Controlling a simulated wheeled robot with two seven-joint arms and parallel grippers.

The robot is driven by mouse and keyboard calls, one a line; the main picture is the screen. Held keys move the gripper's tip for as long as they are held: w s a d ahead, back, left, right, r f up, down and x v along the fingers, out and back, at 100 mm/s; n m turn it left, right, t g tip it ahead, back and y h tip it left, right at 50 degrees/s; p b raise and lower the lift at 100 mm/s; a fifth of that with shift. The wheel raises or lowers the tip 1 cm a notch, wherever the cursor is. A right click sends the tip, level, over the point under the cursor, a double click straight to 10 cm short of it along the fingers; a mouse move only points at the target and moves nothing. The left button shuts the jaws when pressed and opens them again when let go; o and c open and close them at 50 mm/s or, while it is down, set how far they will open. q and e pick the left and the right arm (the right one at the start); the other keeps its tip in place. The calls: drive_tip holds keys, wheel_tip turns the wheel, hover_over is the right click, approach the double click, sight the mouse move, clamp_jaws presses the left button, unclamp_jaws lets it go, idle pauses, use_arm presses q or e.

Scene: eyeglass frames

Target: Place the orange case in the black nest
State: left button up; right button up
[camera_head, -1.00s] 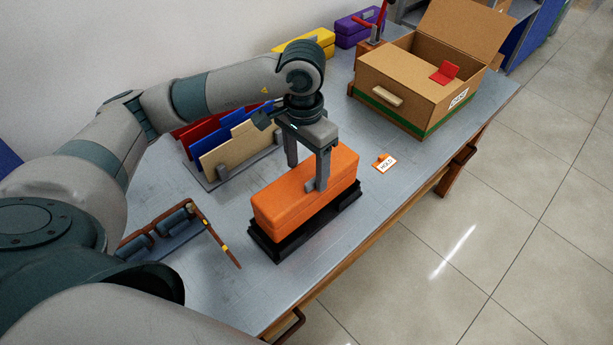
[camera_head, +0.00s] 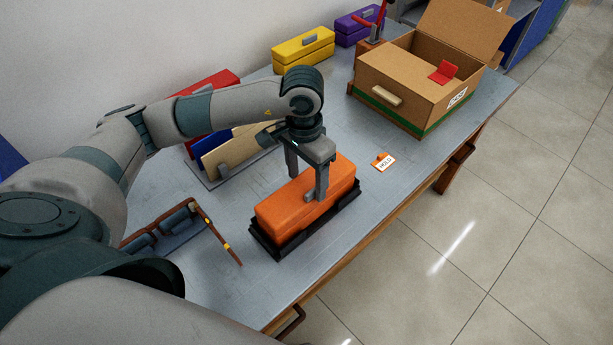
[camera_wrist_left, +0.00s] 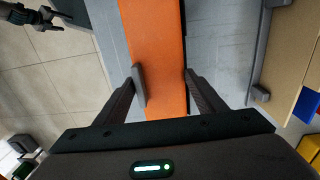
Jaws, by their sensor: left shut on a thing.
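The orange case (camera_head: 290,212) sits low inside the black nest (camera_head: 287,250), whose rim shows along the near side and the right end. My left gripper (camera_head: 306,190) is shut across the middle of the case, with one finger on each long side. In the left wrist view the case (camera_wrist_left: 155,60) runs between the two fingers (camera_wrist_left: 165,88). Whether the case rests fully on the nest's floor is hidden.
A rack of upright panels (camera_head: 230,155) stands behind the case. Eyeglass frames (camera_head: 205,222) on a stand are at the left. An open cardboard box (camera_head: 415,90), a HOLD tag (camera_head: 384,162) and a yellow case (camera_head: 303,52) are further back. The table's front edge is close to the nest.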

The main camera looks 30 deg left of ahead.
drive_tip(key=shift+w, duration=0.15)
use_arm(q)
drive_tip(key=o, duration=1.5)
drive_tip(key=shift+c, duration=0.2)
use_arm(e)
drive_tip(key=shift+w+a, duration=0.35)
drive_tip(key=shift+w, duration=0.05)
drive_tip(key=shift+s+r, duration=0.1)
drive_tip(key=shift+s, duration=0.15)
